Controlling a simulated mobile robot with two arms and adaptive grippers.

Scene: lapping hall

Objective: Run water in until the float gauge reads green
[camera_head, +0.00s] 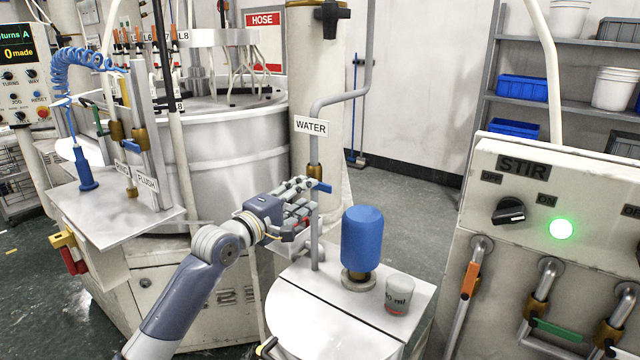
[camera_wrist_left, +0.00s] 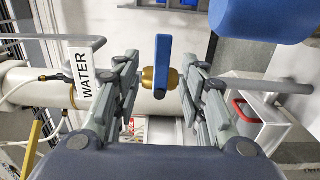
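The pipe labelled WATER (camera_head: 311,127) comes down to a brass valve (camera_head: 314,171) with a blue lever (camera_head: 324,187). In the left wrist view the blue lever (camera_wrist_left: 162,66) lies crosswise to the pipe, over the brass body (camera_wrist_left: 150,78). My left gripper (camera_head: 302,200) is at the valve. In the left wrist view my left gripper (camera_wrist_left: 160,90) is open, its fingers on either side of the lever with gaps between. My right gripper is not in view.
The STIR panel (camera_head: 565,205) with a lit green lamp (camera_head: 561,229) is at right. A large metal tub (camera_head: 235,150) stands behind.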

